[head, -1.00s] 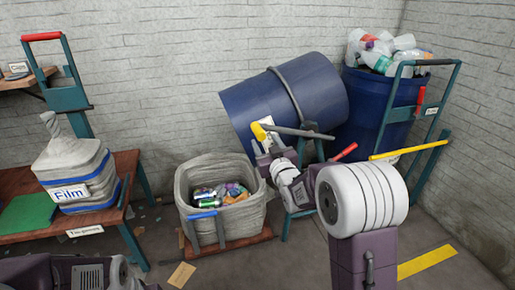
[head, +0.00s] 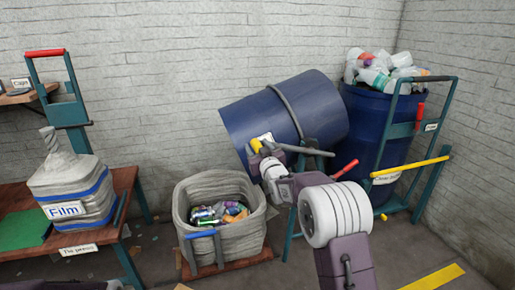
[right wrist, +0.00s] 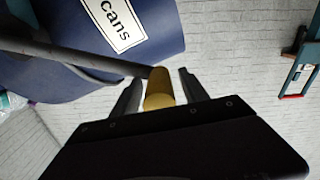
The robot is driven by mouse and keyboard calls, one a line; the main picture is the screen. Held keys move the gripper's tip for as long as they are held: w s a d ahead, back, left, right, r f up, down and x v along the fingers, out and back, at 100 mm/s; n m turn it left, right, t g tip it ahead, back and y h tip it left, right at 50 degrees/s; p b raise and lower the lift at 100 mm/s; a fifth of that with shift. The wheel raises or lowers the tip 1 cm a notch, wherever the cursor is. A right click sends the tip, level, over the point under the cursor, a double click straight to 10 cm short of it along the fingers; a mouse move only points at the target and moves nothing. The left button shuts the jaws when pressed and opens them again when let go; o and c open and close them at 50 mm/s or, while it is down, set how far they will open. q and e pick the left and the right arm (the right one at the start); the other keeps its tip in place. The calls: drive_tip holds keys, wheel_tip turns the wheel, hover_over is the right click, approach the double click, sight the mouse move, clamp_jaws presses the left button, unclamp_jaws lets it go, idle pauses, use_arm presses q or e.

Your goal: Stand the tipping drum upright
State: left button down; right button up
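The large blue drum (head: 310,105) lies tilted on a teal stand (head: 293,222), its open end toward the lower left. A "Cans" label (right wrist: 115,20) on it shows in the right wrist view. A dark lever bar (head: 305,151) runs beside the drum and ends in a yellow grip (head: 255,145). My right gripper (right wrist: 160,92) is at this grip, which also shows in the right wrist view (right wrist: 159,88) between its two fingers. The fingers are open, with a gap on each side of the grip. My left gripper is not in view.
A grey bin (head: 245,230) of cans stands below the drum's mouth. A blue barrel (head: 365,130) of plastic bottles stands at right in a teal frame with a yellow bar (head: 410,167). A red-tipped lever (head: 345,170) sticks out near my right arm. A table (head: 100,240) stands at left.

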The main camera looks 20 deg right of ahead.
clamp_jaws()
idle(1.3)
